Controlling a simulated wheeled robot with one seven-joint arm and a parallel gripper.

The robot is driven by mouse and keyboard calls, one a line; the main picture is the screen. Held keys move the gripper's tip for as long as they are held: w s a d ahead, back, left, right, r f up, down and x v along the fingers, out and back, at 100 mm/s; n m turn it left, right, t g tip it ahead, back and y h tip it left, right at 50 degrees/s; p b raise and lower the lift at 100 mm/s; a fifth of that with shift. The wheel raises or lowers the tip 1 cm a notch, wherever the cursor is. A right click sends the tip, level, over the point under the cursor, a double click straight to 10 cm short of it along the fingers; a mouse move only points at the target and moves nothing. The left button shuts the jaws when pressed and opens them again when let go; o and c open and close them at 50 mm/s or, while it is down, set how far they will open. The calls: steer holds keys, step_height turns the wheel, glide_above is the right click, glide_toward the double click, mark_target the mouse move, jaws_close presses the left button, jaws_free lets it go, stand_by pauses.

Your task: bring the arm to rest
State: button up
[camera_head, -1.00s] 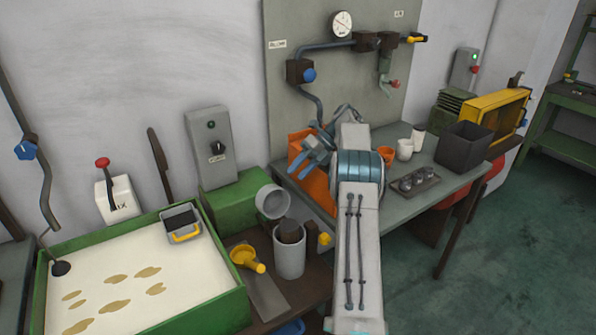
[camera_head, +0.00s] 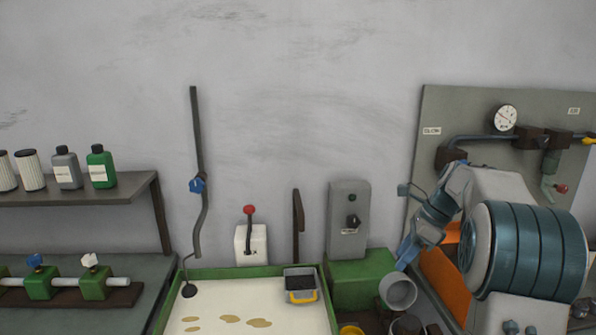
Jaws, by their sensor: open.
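My arm reaches in from the lower right, its elbow with dark teal bands large in front of the grey wall panel. My gripper (camera_head: 406,250) is at the end of the folded arm, with blue fingers pointing down and to the left. It is open, and I see nothing held in it. It hangs in front of the panel's left edge, above a grey round cup-like part (camera_head: 398,291) on the green machine (camera_head: 361,281). I cannot tell whether the fingertips touch anything. The arm hides part of the orange object (camera_head: 447,285) behind it.
A green-rimmed tray (camera_head: 233,272) with a pale bed holds a small grey bin (camera_head: 300,283). A grey switch box (camera_head: 348,219) and a white lever box (camera_head: 250,244) stand behind. A shelf (camera_head: 80,190) with bottles is at left. The wall above is clear.

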steer(key=s+a+r+n+t+h, duration=0.1)
steer(key=s+a+n+h, duration=0.1)
steer(key=s+a+n, duration=0.35)
steer(key=s+a+r+n+h, duration=0.1)
steer(key=s+a+n, duration=0.1)
steer(key=s+n, duration=0.6)
steer(key=s+a+f+n+t+h, duration=0.1)
steer(key=s+f+n, duration=0.1)
steer(key=s+n, duration=0.2)
steer(key=s+a+f+n+h, duration=0.1)
steer(key=s+f+n, duration=0.2)
steer(key=s, duration=0.8)
steer(key=shift+a+f+n+t, duration=0.15)
steer(key=shift+a+n+t, duration=0.2)
steer(key=shift+n, duration=0.5)
steer(key=shift+d, duration=0.1)
